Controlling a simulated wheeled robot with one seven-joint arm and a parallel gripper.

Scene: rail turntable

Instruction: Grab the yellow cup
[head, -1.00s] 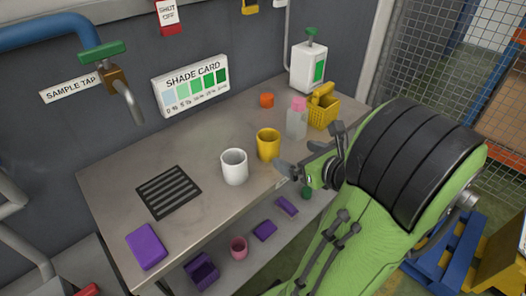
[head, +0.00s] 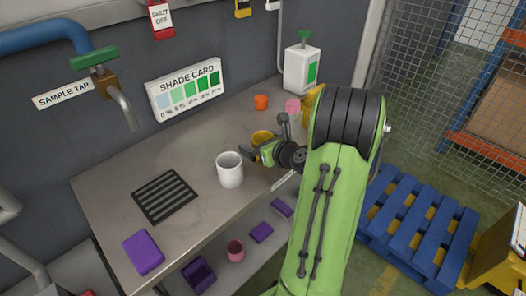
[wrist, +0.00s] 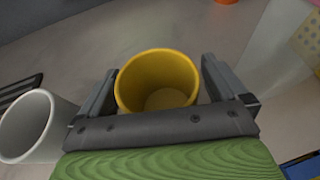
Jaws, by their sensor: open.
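The yellow cup (wrist: 160,80) stands upright on the metal bench, its open mouth toward the wrist camera. In the wrist view it sits between the two fingers of my gripper (wrist: 160,88), with a small gap at the right finger; I cannot tell whether the left finger touches it. In the head view my gripper (head: 268,142) covers most of the cup, and only part of its yellow rim (head: 262,136) shows. My gripper is open.
A white cup (head: 229,170) stands close on the left of my gripper. Behind are an orange cup (head: 261,102), a pink-topped bottle (head: 292,105) and a yellow basket (head: 312,104). A purple block (head: 143,252) lies at the bench's front left.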

